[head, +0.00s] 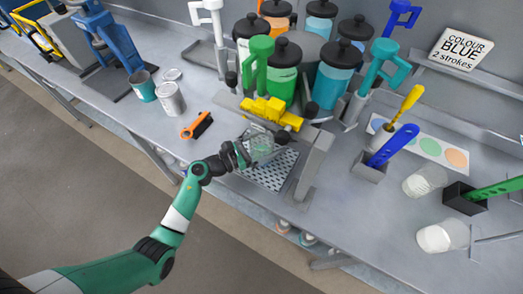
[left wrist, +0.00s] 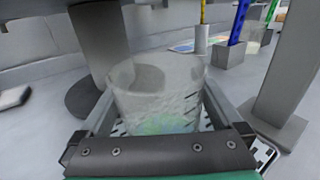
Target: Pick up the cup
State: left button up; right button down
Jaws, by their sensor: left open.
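A clear cup (head: 262,147) stands on the perforated metal drip tray (head: 268,175) under the yellow dispenser valve (head: 270,112). In the left wrist view the cup (left wrist: 157,85) looks upright, with a greenish tint low down; I cannot tell whether that is liquid. My left gripper (head: 250,150) reaches in from the front left. It is open, with one finger on each side of the cup; the wrist view shows the fingers (left wrist: 160,98) flanking it. I cannot tell whether they touch it. My right gripper is not in view.
Colored paint drums (head: 283,75) stand behind the valve, and a grey post (head: 313,165) rises right of the tray. A sign (head: 461,48) reads "COLOUR BLUE 2 strokes".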

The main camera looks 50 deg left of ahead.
pick_arm(q)
jog(key=shift+c, duration=0.2)
jog(key=c, duration=1.3)
jog(key=shift+o, duration=0.2)
jog(key=shift+r, duration=0.15)
jog(key=shift+r+p, duration=1)
jog(key=shift+r, duration=0.45)
jog(key=p, duration=0.2)
send_near(270, 136)
jog(key=r+v, duration=0.1)
jog(key=v, duration=0.7)
jog(key=shift+s+d+r, duration=0.2)
jog(key=shift+s+d, duration=0.05)
